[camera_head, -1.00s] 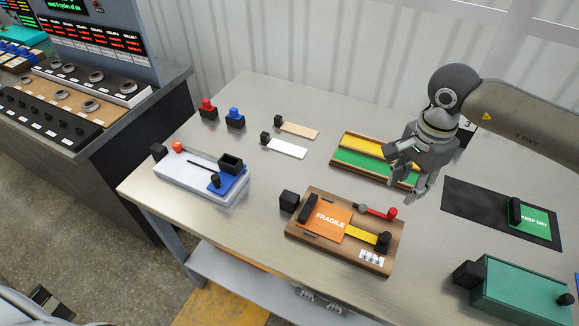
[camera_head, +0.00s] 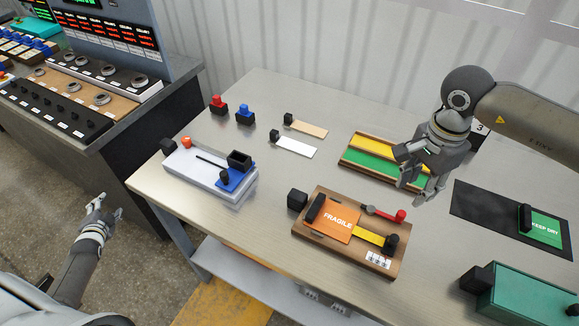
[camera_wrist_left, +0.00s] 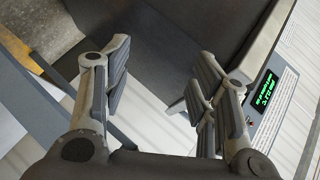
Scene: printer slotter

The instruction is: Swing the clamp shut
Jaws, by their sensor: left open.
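A wooden fixture (camera_head: 330,249) on the table carries an orange FRAGILE card (camera_head: 336,218) and a yellow strip (camera_head: 369,237) with a black knob. A lever with a red knob (camera_head: 401,215) lies along the fixture's far edge, swung out away from the card; it looks like the clamp. My right gripper (camera_head: 412,170) is open and empty above the green and yellow tray, behind the red knob and apart from it. My left gripper (camera_head: 105,206) is open and empty over the floor, left of the table. Its spread fingers show in the left wrist view (camera_wrist_left: 160,85).
A white block with a blue plate (camera_head: 205,172) stands at the table's left. The tray (camera_head: 350,163) lies behind the fixture, a dark mat (camera_head: 480,208) to the right and a green box (camera_head: 525,297) at front right. A control console (camera_head: 90,100) stands at far left.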

